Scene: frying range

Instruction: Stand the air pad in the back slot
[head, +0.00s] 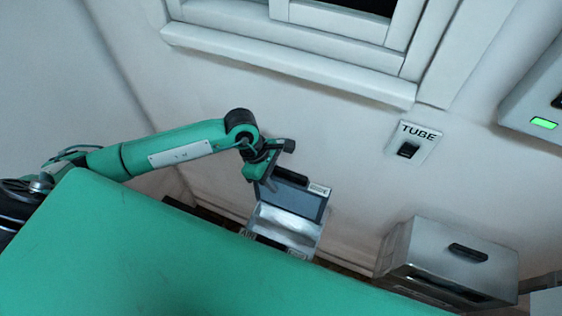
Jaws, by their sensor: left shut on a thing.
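The air pad (298,203) is a flat grey-blue panel with a black handle along its top edge and a small white label at its upper right. My left gripper (274,182) is shut on it at the left end of the handle. The pad is tilted in the picture and stands at the top of a metal holder (283,226) with labels on its lower front. Its lower edge is hidden by the holder or meets it; I cannot tell how deep it sits or in which slot. My right gripper is not in view.
A metal box with a black handle (452,262) stands at the lower right. A wall switch marked TUBE (416,143) is above it, and a unit with a green light (543,123) is at the right edge. A window sill (290,66) runs above my arm.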

